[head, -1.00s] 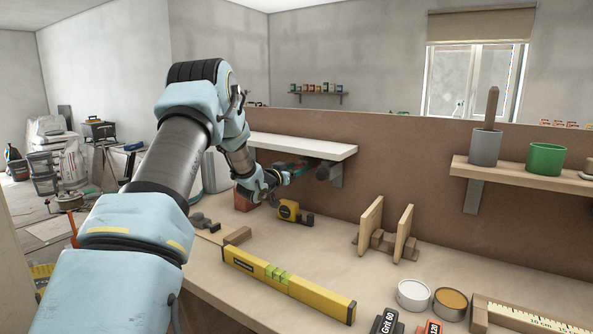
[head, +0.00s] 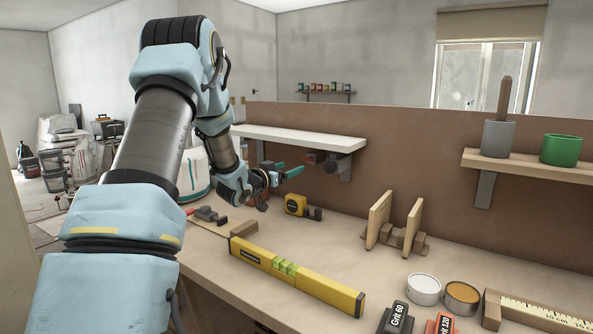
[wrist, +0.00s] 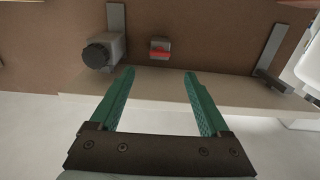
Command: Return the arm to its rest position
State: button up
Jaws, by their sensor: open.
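My arm reaches up and over the left part of the workbench in the head view. My gripper (head: 290,171) is near the underside of the white shelf, to the left of the dark round fitting there. In the wrist view my gripper (wrist: 156,92) shows two green fingers spread apart with nothing between them. The fingers point toward the brown back panel (wrist: 205,50). The lower part of my arm hides some of the bench's left edge.
The white shelf (head: 305,140) is close above my gripper. A yellow tape measure (head: 297,205), a yellow level (head: 300,278) and a wooden rack (head: 392,227) stand on the bench. Two round tins (head: 424,289) are at the front right. Bare bench lies between level and rack.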

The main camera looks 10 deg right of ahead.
jog(key=shift+s+a, duration=0.45)
jog(key=shift+a, duration=0.05)
